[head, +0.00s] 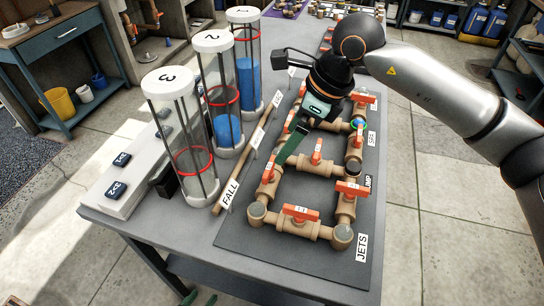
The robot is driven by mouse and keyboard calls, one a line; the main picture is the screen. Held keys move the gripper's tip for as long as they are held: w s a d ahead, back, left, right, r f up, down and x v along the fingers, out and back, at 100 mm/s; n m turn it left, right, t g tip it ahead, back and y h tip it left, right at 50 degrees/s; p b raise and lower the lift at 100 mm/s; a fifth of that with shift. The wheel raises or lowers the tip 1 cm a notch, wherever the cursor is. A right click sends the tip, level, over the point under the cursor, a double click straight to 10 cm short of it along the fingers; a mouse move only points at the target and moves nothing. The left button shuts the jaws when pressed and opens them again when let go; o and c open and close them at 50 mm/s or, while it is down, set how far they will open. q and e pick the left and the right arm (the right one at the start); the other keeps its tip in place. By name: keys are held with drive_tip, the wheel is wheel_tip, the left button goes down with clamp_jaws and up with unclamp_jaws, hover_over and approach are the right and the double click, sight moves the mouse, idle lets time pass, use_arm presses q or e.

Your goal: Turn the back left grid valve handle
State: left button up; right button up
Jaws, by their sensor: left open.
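A grid of tan pipes (284,223) with several orange valve handles lies on a dark mat. The back left valve handle (289,120) appears to be the orange one on the left pipe run, close to my left gripper and partly covered by it. A front left handle (268,176) sits nearer on the same run. My left gripper (283,158) reaches over the grid on an arm entering from the right side of the picture. It is open. One green finger slants down-left between the two left handles; the other finger is hard to see. Contact cannot be told.
Three clear tubes (190,130) stand left of the grid. A wooden rail (232,180) with label cards runs between them and the mat (238,232). Other orange handles (300,213) stand close around. Floor is clear right of the table.

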sight(270, 166)
drive_tip(key=x, duration=0.9)
drive_tip(key=shift+a+f+p, duration=0.15)
drive_tip(key=shift+f+p, duration=0.15)
drive_tip(key=shift+p, duration=0.1)
drive_tip(key=shift+c, duration=0.2)
drive_tip(key=c, duration=1)
